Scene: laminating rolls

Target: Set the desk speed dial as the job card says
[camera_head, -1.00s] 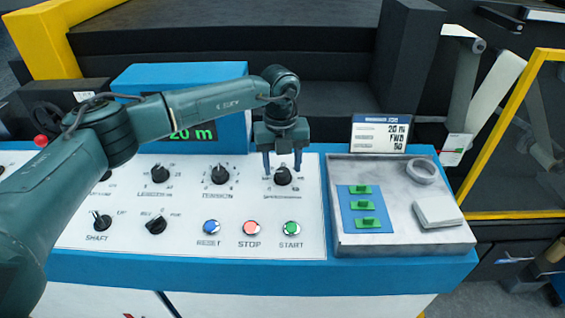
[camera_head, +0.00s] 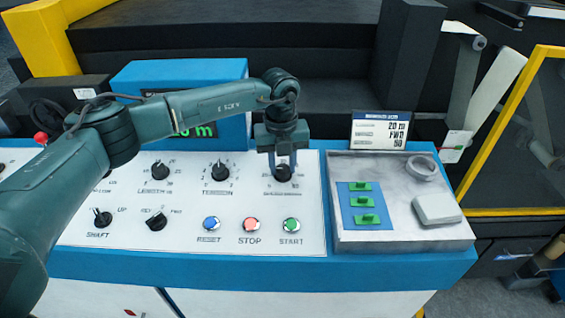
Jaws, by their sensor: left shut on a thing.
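The speed dial (camera_head: 283,174) is a black knob at the right end of the upper row on the white control panel; its label is too small to read clearly. My left gripper (camera_head: 283,172) comes down from above and is shut on this dial, its fingers on either side. The fingers hide part of the knob, so I cannot tell where it points. The job card (camera_head: 380,132) stands upright behind the tray and reads 20 m, FWD, 50. My right gripper is not in view.
Tension (camera_head: 219,172) and length (camera_head: 160,171) dials sit left of the gripper. Reset (camera_head: 211,223), stop (camera_head: 251,224) and start (camera_head: 291,224) buttons are in front. A grey tray (camera_head: 400,244) lies right. A blue display box (camera_head: 215,72) stands behind the arm.

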